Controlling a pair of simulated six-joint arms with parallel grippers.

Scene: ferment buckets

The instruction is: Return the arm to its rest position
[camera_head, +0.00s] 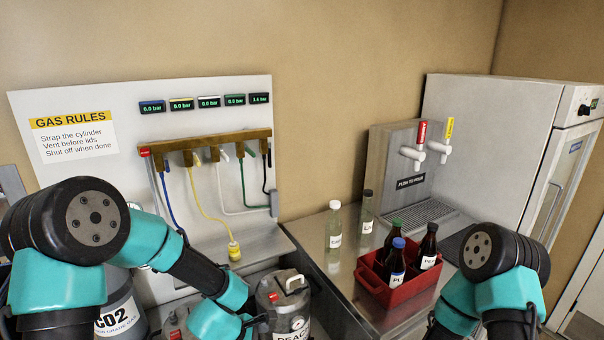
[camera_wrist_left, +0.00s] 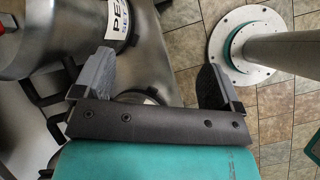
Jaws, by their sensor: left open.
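My left arm comes in from the left in the head view and bends down to the lower middle. My left gripper (camera_wrist_left: 153,80) shows in the left wrist view with its two dark fingers wide apart and nothing between them. In the head view only a dark part of it shows near the bottom edge, beside the metal keg (camera_head: 284,305). The keg (camera_wrist_left: 80,35) is also at the upper left of the wrist view, beyond the left finger. My right arm is folded at the lower right of the head view; its gripper cannot be made out.
A CO2 cylinder (camera_head: 120,305) stands beside my left arm. A red crate (camera_head: 396,293) holds dark bottles on the counter. Tiled floor (camera_wrist_left: 280,100) shows right of my left gripper.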

